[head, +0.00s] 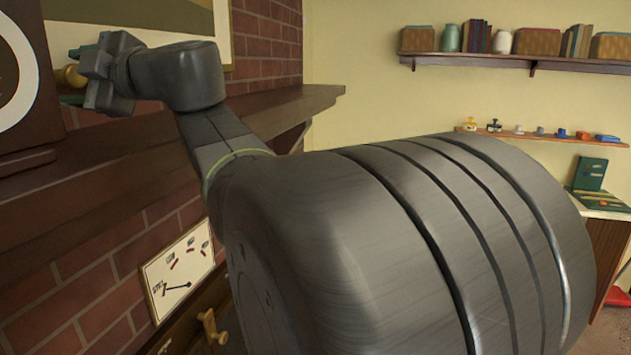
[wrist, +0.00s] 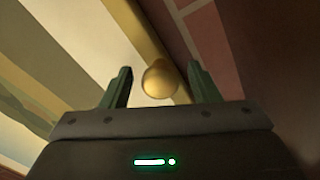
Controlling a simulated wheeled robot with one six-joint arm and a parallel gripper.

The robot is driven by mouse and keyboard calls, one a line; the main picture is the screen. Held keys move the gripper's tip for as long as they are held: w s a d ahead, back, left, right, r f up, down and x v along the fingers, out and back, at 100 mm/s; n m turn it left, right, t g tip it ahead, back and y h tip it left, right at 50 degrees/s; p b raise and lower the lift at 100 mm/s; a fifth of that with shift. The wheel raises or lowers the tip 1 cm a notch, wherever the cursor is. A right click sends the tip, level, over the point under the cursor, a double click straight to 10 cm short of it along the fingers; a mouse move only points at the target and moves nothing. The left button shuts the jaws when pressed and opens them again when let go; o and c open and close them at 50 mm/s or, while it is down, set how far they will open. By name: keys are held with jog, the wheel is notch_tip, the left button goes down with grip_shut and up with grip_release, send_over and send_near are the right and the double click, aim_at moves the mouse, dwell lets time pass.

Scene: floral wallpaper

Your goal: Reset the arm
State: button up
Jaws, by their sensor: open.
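My gripper (head: 72,77) is at the upper left of the head view, out over the dark mantel shelf. My arm reaches across the middle of that view and hides much of the room. In the wrist view the two green fingers of my gripper (wrist: 160,85) stand apart. A round gold knob or ball (wrist: 160,79) shows between the fingers in that view. Whether they touch it cannot be told. The gold thing also shows beside the gripper in the head view (head: 70,76).
A dark mantel shelf (head: 270,112) runs along the brick wall (head: 268,40). A framed picture (head: 222,30) is behind the gripper. A dark cabinet or clock (head: 22,125) stands close at the left. A wall shelf (head: 470,60) with baskets and books is far right.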

jog(key=b+v, duration=0.2)
jog(key=v, duration=1.1)
jog(key=shift+d, duration=0.15)
jog(key=p+x, duration=0.2)
jog(key=x, duration=1.1)
jog(key=shift+a, duration=0.3)
jog(key=w, duration=0.1)
jog(key=w+b, duration=0.2)
jog(key=shift+w+d+f+n, duration=0.2)
jog(key=shift+w+d+n, duration=0.05)
jog(key=shift+d+n, duration=0.1)
jog(key=v, duration=0.4)
jog(key=b+v, duration=0.1)
jog(key=v, duration=0.4)
jog(key=b+v, duration=0.1)
jog(key=v, duration=0.4)
jog(key=shift+r, duration=0.25)
jog(key=s+r, duration=0.1)
jog(key=s+a+r+g+y, duration=0.1)
jog(key=s+r+n+g, duration=0.1)
jog(key=shift+s+a+y, duration=0.3)
jog(key=shift+y, duration=0.1)
